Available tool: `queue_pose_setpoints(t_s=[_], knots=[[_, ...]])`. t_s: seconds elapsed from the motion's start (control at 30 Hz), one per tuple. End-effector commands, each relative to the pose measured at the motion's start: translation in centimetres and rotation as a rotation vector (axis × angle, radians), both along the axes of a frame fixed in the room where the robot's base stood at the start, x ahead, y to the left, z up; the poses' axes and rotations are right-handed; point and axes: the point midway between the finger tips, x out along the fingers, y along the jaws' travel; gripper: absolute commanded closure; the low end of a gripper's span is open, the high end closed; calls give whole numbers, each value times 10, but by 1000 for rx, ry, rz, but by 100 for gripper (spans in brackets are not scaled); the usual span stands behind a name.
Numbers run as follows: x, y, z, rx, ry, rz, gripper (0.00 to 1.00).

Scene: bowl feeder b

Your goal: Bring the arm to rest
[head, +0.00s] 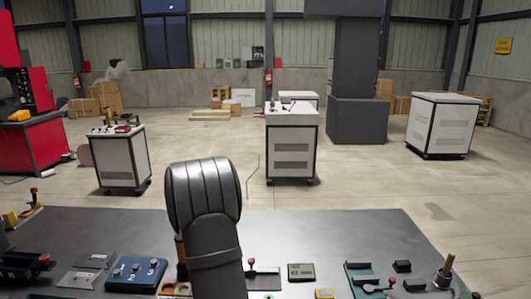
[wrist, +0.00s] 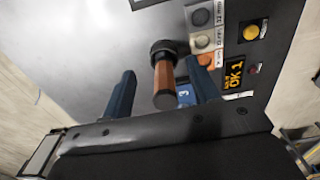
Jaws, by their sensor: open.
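My gripper (wrist: 160,69) is open in the wrist view, with its two dark blue fingers well apart. A brown-handled piece with a dark round head (wrist: 165,85) shows between the fingers; no contact with them is visible, and I cannot tell its depth. In the head view my black arm (head: 204,195) rises over the front middle of the dark workbench (head: 330,228). The gripper itself is hidden there.
A blue box with numbered knobs (head: 136,275) stands left of my arm. A red-knobbed lever (head: 251,262) and a small display box (head: 300,272) stand to its right. A brown post (head: 447,264) is at the far right. In the wrist view, an orange-lit display (wrist: 235,75) lies at the right.

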Motion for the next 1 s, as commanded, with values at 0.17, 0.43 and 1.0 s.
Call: queue_pose_setpoints(t_s=[0.17,0.43,1.0], knots=[[-3,-32,19,1,-2,-4,45],[1,-34,32,0,1,5,45],[20,78,19,0,1,3,45]])
